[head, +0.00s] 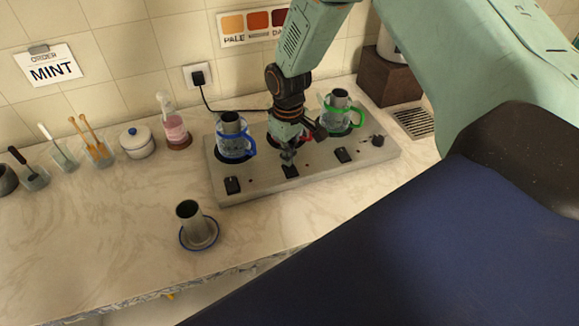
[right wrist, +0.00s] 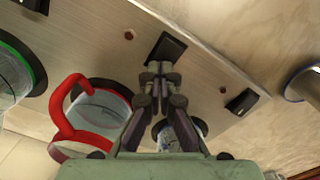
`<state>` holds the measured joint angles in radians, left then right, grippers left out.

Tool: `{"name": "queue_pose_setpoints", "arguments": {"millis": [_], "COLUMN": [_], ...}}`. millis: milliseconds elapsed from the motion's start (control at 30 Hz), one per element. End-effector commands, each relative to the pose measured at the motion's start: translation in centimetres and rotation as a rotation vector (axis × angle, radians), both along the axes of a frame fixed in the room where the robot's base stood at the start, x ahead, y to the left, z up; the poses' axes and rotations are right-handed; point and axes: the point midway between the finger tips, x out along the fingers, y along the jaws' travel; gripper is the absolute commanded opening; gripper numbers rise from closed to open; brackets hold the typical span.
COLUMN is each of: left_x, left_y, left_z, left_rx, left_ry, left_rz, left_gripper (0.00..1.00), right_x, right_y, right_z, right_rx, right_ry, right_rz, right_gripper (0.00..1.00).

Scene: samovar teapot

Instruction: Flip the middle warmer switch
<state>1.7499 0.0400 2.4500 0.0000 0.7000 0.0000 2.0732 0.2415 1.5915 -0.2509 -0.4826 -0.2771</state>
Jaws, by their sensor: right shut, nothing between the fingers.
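The grey warmer plate (head: 270,182) has three black switches along its front edge. The middle switch (head: 291,171) is just below my right gripper (head: 288,157), which points down over it. In the right wrist view, the closed fingertips (right wrist: 160,70) are at the edge of the middle switch (right wrist: 167,47), touching it or very close; I cannot tell which. The fingers hold nothing. The left switch (head: 232,185) and right switch (head: 342,154) are clear of the gripper. The middle switch's tilt is hard to make out. My left gripper is not in view.
A blue-handled glass (head: 235,145), a red-handled glass (right wrist: 98,110) and a green-handled glass (head: 340,115) stand on the warmer; the red one is close behind my gripper. A metal cup (head: 192,215) stands on a saucer in front. The counter at front left is mostly free.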

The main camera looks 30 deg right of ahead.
Motion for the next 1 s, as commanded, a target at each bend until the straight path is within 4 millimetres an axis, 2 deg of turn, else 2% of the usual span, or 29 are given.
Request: {"name": "queue_pose_setpoints", "arguments": {"millis": [667, 1000], "left_x": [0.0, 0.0], "left_y": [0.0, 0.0], "left_z": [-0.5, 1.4], "left_rx": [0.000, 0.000], "left_ry": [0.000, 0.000], "left_rz": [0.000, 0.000], "left_gripper": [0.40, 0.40], "right_x": [0.0, 0.0], "right_y": [0.0, 0.0], "right_z": [-0.8, 1.2], "right_rx": [0.000, 0.000], "right_ry": [0.001, 0.001], "right_rz": [0.000, 0.000], "right_gripper": [0.00, 0.00]}}
